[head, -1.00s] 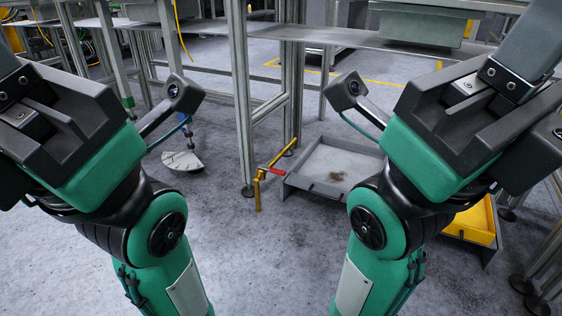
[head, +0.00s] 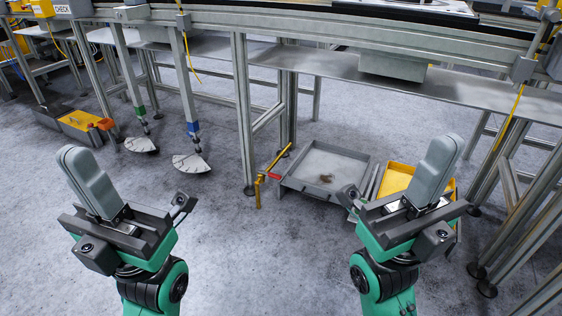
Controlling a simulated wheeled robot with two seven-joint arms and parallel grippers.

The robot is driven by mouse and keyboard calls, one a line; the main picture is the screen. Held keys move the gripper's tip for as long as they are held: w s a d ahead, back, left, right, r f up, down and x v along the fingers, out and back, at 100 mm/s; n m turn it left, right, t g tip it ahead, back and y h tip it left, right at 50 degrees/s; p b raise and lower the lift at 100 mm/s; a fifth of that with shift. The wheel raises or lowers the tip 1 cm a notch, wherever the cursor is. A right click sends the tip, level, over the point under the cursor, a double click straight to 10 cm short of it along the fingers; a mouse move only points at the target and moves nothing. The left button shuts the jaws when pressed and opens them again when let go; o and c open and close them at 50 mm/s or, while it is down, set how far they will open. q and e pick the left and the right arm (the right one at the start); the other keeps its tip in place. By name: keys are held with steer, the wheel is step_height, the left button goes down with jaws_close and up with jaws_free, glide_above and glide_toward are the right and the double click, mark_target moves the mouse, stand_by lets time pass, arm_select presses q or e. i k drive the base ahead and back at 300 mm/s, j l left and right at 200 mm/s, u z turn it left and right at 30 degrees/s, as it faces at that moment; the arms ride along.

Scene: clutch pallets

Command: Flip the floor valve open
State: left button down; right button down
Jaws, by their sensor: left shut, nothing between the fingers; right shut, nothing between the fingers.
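The floor valve is a yellow pipe (head: 258,190) standing on the floor beside a table leg, with a red handle (head: 274,177) at its top. A yellow length of pipe runs from it up and back to the right. The red handle sticks out sideways to the right, close to the grey tray. My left gripper (head: 76,158) is shut and empty, raised at the left, well apart from the valve. My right gripper (head: 446,148) is shut and empty, raised at the right in front of the yellow tray, also apart from the valve.
A grey tray (head: 322,192) lies on the floor right of the valve, with a yellow tray (head: 452,190) beyond it. A table leg (head: 242,110) stands just behind the valve. A long bench (head: 340,68) spans the back. The floor in front is clear.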

mark_target(276, 177)
steer(key=k, duration=0.15)
steer(key=i+u, duration=0.15)
steer(key=i, duration=2.3)
